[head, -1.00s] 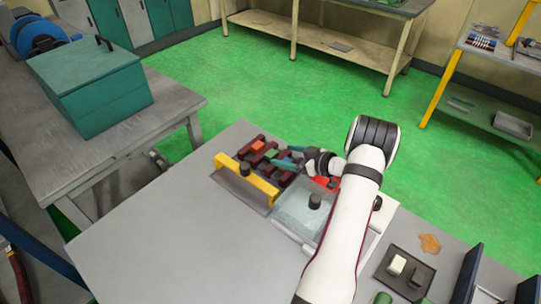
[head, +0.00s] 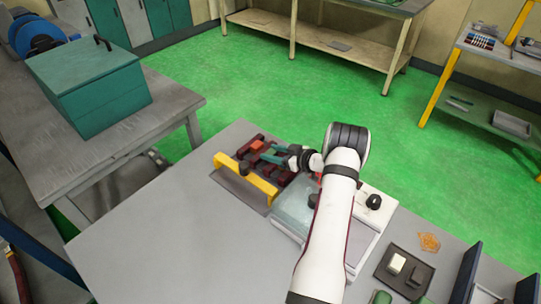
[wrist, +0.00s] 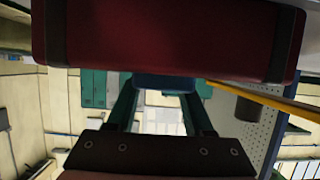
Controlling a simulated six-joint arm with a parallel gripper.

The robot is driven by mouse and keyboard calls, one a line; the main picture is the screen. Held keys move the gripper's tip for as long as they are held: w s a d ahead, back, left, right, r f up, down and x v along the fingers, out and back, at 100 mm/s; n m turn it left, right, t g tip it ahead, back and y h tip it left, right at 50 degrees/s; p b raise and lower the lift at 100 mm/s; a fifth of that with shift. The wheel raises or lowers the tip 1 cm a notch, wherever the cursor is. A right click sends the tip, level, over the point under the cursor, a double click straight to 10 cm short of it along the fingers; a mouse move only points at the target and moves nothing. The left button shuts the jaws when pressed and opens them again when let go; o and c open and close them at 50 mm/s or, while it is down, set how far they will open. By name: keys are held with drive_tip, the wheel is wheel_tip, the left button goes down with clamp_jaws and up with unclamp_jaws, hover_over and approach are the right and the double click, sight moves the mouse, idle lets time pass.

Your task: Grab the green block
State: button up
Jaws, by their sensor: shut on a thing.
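In the head view my gripper (head: 272,157) reaches left over a group of dark red blocks (head: 285,178). An orange piece (head: 257,144) sits among them, and a small green piece shows close to my fingertips, partly covered by them. In the wrist view my two teal fingers (wrist: 165,95) are shut on a dark blue-looking block (wrist: 165,82). It is in shade, and I cannot tell whether it is the green block. A large dark red block (wrist: 170,40) fills the top of the wrist view, very near the camera.
A yellow bar (head: 262,186) with a black knob stands in front of the red blocks. A glassy pale panel (head: 293,213) lies right of it. A dark tray (head: 393,276) with a white block (head: 396,264) is at right. The table's left part is clear.

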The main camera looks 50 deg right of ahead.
clamp_jaws()
